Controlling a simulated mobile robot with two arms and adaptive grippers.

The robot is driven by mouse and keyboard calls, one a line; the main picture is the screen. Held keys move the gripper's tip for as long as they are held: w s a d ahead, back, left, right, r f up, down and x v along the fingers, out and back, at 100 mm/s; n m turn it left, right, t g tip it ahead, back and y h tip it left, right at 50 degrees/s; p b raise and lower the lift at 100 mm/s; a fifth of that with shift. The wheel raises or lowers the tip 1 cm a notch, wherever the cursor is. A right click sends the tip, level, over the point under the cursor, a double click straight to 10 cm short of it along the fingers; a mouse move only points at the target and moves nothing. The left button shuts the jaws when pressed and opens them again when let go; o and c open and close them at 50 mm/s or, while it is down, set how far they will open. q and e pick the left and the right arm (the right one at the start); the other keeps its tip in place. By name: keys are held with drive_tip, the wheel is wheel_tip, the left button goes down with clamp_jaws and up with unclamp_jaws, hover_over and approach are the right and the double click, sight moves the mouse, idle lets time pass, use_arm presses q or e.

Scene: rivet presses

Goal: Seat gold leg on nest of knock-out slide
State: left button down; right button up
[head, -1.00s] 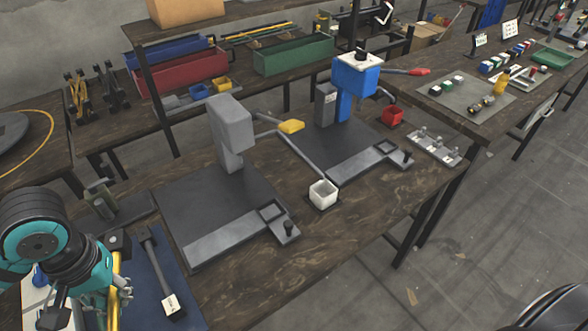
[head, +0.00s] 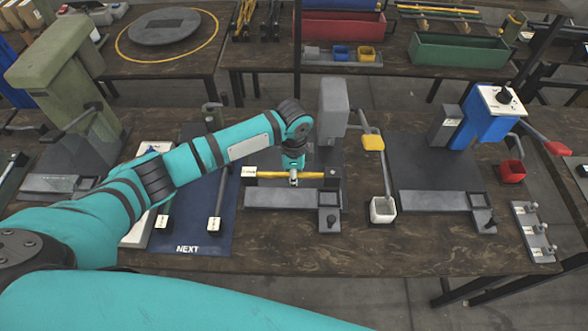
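The gold leg (head: 312,175) is a slim yellow bar with a white tag at its left end and a dark right end. My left gripper (head: 293,181) points down and is shut on its middle. The leg lies level, left to right, in front of the grey press (head: 333,105). It shows over the press's grey slide (head: 280,198); I cannot tell whether it touches. The slide's square nest (head: 329,198) is at the right end, above the black knob (head: 331,219), just below the leg's dark end. My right gripper is out of view.
A blue mat (head: 190,244) marked NEXT holds dark, tagged legs on the left. A blue press (head: 484,115) with a red handle stands farther right. A green press (head: 55,75) is at the left.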

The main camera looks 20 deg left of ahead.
use_arm(q)
drive_tip(key=shift+w+d+f, duration=0.1)
drive_tip(key=shift+d+f, duration=0.05)
drive_tip(key=shift+d, duration=0.05)
drive_tip(key=shift+p, duration=0.4)
drive_tip(key=b, duration=0.3)
hover_over(294, 198)
wheel_tip(294, 198, down, 5)
drive_tip(key=shift+w+r, duration=0.1)
drive_tip(key=shift+w, duration=0.05)
drive_tip(key=shift+f+b, duration=0.55)
drive_tip(key=shift+f, duration=0.65)
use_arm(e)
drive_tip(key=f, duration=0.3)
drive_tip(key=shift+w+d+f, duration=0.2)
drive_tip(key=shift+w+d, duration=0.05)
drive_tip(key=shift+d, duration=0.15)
use_arm(q)
drive_tip(key=shift+f, duration=0.35)
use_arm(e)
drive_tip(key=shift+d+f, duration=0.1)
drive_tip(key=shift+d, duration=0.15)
use_arm(q)
drive_tip(key=shift+f+b, duration=0.3)
drive_tip(key=shift+f, duration=0.1)
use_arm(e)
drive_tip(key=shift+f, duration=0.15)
